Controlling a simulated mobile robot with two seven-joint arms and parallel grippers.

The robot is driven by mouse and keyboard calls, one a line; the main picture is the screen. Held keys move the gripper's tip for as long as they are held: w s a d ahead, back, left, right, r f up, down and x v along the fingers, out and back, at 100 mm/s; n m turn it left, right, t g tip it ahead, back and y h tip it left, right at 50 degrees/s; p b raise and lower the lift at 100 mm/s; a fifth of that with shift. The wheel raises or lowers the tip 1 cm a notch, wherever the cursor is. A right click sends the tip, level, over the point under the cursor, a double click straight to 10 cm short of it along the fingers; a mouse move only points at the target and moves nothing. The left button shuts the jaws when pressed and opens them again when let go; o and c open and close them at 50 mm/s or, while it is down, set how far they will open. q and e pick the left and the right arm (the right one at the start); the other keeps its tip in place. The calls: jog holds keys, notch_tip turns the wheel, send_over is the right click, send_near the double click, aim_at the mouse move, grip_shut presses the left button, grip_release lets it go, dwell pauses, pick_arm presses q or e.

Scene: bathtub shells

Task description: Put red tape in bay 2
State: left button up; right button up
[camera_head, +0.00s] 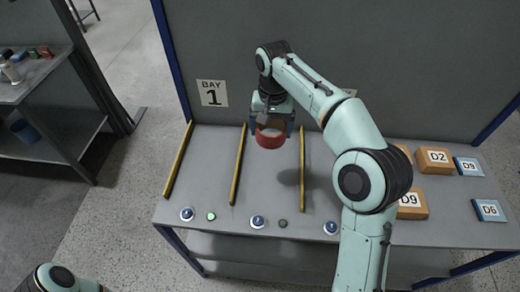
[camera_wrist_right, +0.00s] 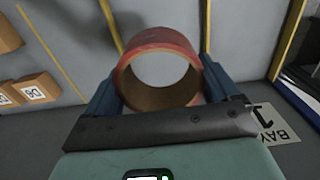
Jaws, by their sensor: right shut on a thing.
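The red tape (camera_head: 270,138) is a red ring with a brown inner side. My right gripper (camera_head: 271,126) is shut on it, with a blue finger on each side. The tape is over the back of the grey table (camera_head: 205,200), between the second yellow strip (camera_head: 238,170) and the third yellow strip (camera_head: 303,170). In the right wrist view the tape (camera_wrist_right: 128,80) shows its open hole between the fingers. A "BAY 1" sign (camera_head: 211,93) hangs left of the gripper. No bay 2 sign is readable. My left gripper is out of view.
A yellow strip (camera_head: 178,160) bounds the left. Several orange boxes and blue packs, including D2 (camera_head: 434,160) and D6 (camera_head: 488,210), lie right. Round buttons (camera_head: 257,222) line the front edge.

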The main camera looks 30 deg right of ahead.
jog(key=b, duration=0.3)
send_over(269, 176)
notch_tip(269, 176, down, 13)
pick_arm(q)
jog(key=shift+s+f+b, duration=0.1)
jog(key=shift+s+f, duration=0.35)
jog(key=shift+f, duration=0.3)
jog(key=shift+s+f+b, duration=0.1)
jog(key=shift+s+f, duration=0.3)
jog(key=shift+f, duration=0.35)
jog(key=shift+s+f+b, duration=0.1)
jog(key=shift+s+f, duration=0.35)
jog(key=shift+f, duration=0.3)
pick_arm(e)
jog(key=shift+f, duration=3.4)
jog(key=shift+f, duration=0.15)
jog(key=o, duration=0.8)
